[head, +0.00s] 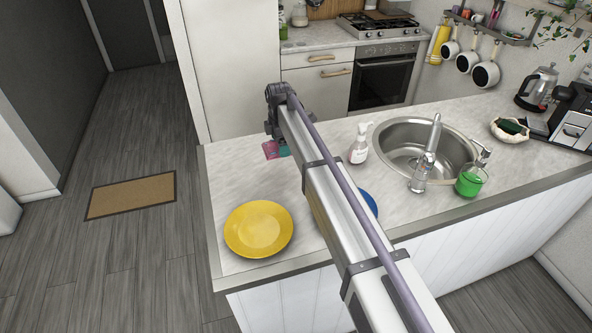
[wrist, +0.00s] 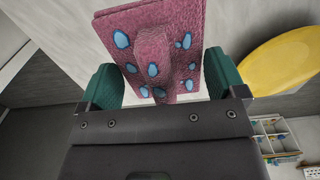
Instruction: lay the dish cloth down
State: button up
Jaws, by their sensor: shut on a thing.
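The dish cloth (wrist: 150,45) is mauve-pink with blue spots and has a raised fold in its middle. It fills the upper middle of the wrist view, between the teal fingers of my gripper (wrist: 162,80). My gripper is shut on the cloth. In the head view a pink bit of the cloth (head: 270,149) shows at the far left of the counter, beside my gripper (head: 284,150). The arm hides the rest of it. I cannot tell whether the cloth touches the counter.
A yellow plate (head: 259,229) lies at the counter's near left corner. A blue plate (head: 369,202) is partly hidden behind my arm. Bare counter (head: 235,180) lies between cloth and yellow plate.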

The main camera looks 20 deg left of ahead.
aim_at(282, 171)
notch_tip(282, 171, down, 10)
jog(key=b, duration=1)
jog(key=shift+f, duration=0.15)
jog(key=shift+r, duration=0.35)
jog(key=shift+f, duration=0.2)
jog(key=o, duration=0.6)
jog(key=shift+c, duration=0.2)
jog(key=shift+r, duration=0.1)
notch_tip(282, 171, up, 11)
jog(key=p, duration=1.1)
jog(key=shift+f, duration=0.2)
